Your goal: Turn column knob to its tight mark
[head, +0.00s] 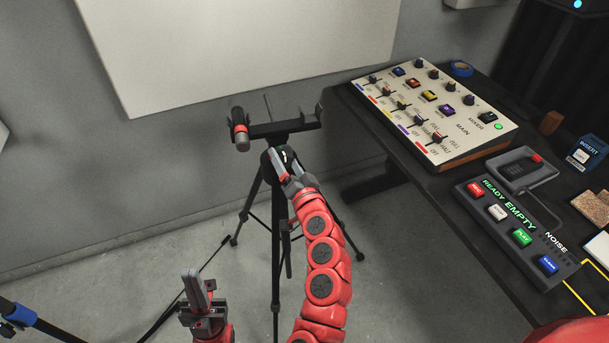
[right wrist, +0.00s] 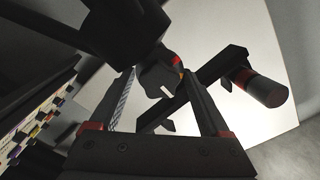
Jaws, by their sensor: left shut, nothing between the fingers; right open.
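The column knob is dark and sits near the top of the black tripod (head: 275,200) in the head view, partly hidden by my right gripper (head: 284,160). My left gripper (head: 195,277) is shut and empty, low in the head view, pointing up and well apart from the tripod.
A bar on the tripod carries a dark cylinder with a red band (head: 240,130). A dark table at right holds a mixer (head: 440,115) and a button panel (head: 515,225). A white board (head: 240,50) is behind. A blue-banded pole (head: 20,316) is at lower left.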

